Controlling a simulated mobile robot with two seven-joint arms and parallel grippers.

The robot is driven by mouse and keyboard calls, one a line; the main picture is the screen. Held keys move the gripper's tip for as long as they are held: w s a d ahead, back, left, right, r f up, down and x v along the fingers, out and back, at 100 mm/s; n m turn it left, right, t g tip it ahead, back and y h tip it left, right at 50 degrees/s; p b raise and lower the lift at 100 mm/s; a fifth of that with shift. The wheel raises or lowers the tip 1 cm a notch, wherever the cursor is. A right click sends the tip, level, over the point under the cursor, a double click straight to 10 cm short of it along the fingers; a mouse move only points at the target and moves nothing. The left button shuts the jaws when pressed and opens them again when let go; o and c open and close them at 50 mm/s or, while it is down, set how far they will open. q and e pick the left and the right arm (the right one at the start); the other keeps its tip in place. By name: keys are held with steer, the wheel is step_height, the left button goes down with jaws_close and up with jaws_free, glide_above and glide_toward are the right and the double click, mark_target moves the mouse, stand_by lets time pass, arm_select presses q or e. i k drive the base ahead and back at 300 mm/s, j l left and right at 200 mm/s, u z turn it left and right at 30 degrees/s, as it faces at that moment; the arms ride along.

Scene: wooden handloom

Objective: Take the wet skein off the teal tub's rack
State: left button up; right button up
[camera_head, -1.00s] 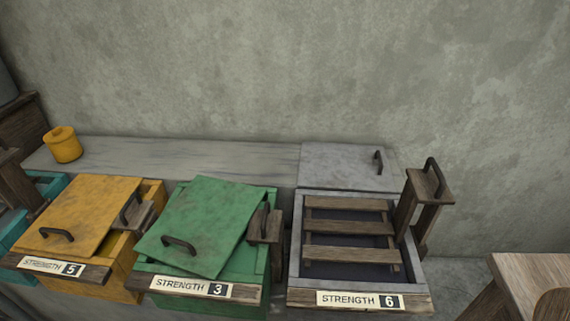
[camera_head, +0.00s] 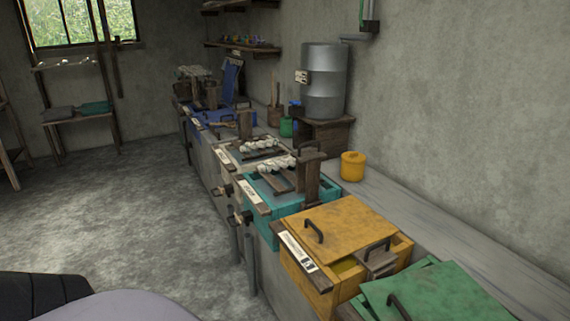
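The teal tub (camera_head: 262,231) stands in the middle of the row of tubs along the right wall. A slatted wooden rack (camera_head: 278,183) lies across its top. A pale, lumpy skein (camera_head: 276,164) lies over the far part of this rack. An upright wooden post block at the tub's wall side partly covers the view of the tub. Neither of my grippers is in view.
A yellow tub (camera_head: 306,284) and a green lid (camera_head: 430,293) are nearer. Beyond the teal tub, a pale tub (camera_head: 229,161) also bears a skein (camera_head: 259,144). A yellow pot (camera_head: 353,165) and a metal drum (camera_head: 323,85) stand wallward. The floor (camera_head: 140,200) left of the row is clear.

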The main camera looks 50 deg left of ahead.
mark_target(266, 166)
steer(key=j+u, duration=0.1)
steer(key=u, duration=1.4)
steer(key=i+j, duration=0.9)
steer(key=j, duration=0.15)
steer(key=i+j, duration=0.9)
steer(key=j, duration=0.15)
steer(key=i+j+z, duration=0.1)
steer(key=z, duration=0.4)
steer(key=j+z, duration=0.15)
steer(key=z, duration=0.35)
steer(key=i+l+z, duration=0.15)
steer(key=z, duration=0.3)
steer(key=i+z, duration=0.4)
